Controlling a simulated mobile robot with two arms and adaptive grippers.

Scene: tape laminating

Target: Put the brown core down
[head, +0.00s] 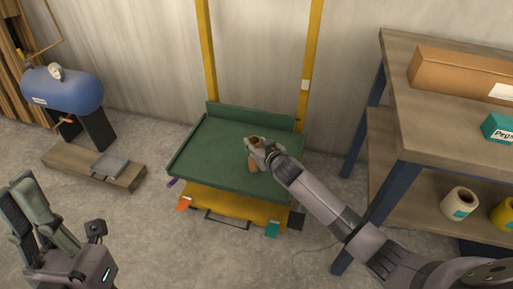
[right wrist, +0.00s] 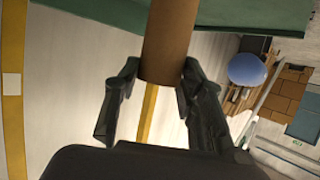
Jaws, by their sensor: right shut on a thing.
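The brown core (head: 253,162) is a short cardboard tube, seen roughly upright over the green top of the platform (head: 215,150). I cannot tell whether its lower end touches the green surface. My right gripper (head: 260,147) reaches in from the right and is shut on the core, hiding part of it. In the right wrist view the core (right wrist: 168,40) sits between the two fingertips (right wrist: 158,82), with the green platform (right wrist: 275,14) behind it. My left gripper (head: 28,205) is at the lower left, away from the platform; its finger gap is unclear.
Yellow posts (head: 309,75) rise behind the platform. A shelf unit (head: 440,120) at right holds a cardboard box (head: 450,72), a teal box (head: 499,128) and rolls (head: 459,204). A blue tank (head: 65,92) stands at left. Green surface left of the core is clear.

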